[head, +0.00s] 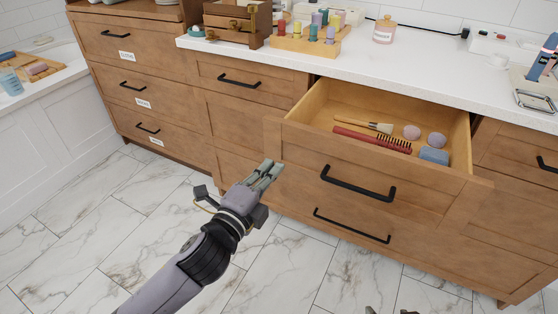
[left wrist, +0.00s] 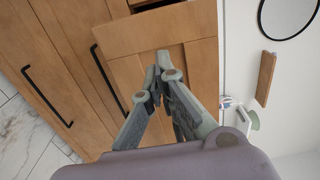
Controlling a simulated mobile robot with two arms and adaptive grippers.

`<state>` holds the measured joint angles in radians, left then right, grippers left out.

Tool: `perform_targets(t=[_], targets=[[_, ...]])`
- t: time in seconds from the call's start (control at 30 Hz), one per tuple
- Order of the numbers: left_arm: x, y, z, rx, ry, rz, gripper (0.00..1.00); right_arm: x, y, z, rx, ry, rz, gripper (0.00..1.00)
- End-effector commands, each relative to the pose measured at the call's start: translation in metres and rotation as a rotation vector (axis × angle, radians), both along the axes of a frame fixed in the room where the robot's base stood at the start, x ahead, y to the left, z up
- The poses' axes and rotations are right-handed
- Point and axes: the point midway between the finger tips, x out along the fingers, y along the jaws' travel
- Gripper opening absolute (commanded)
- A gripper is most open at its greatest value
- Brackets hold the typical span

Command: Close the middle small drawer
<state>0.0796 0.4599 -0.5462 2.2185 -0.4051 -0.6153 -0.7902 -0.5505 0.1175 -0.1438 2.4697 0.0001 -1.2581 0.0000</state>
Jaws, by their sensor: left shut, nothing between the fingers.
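The middle small drawer (head: 470,190) is a wooden drawer pulled well out of the cabinet, with a black bar handle (head: 357,184) on its front. Inside lie a brush (head: 365,126), a red comb (head: 372,139), two round pinkish pads and a blue block (head: 434,155). My left gripper (head: 270,172) is shut and empty, near the left end of the drawer front. I cannot tell whether it touches. In the left wrist view its fingertips (left wrist: 166,62) are together in front of a wooden panel. Small dark tips, probably my right gripper (head: 388,311), show at the bottom edge.
A closed drawer with a black handle (head: 350,226) is below the open one. More closed drawers stand left and right. The white counter (head: 440,82) holds a wooden rack (head: 305,44) of coloured bottles and a pink jar (head: 384,31). Marble floor (head: 90,220) is clear in front.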

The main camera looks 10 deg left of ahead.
Motion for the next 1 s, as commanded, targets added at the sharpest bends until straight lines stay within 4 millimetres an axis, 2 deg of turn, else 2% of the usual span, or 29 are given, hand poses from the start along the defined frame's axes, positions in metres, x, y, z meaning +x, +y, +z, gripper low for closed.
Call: perform_targets(t=[0.2, 0.4, 0.87, 1.0], targets=[[0.029, -0.009, -0.001, -0.002, 0.000, 0.001, 0.00, 0.024, 0.008, 0.013, 0.028, -0.132, 0.010, 0.53], [0.039, -0.013, -0.001, 0.000, 0.001, 0.000, 0.00, 0.034, 0.012, 0.021, 0.041, -0.188, 0.014, 0.53], [0.043, -0.014, 0.001, -0.001, 0.000, 0.000, 0.00, 0.033, 0.011, 0.021, 0.039, -0.182, 0.014, 0.53], [0.055, -0.018, 0.002, -0.002, 0.000, -0.001, 0.00, 0.019, 0.007, 0.013, 0.023, -0.105, 0.008, 0.53]])
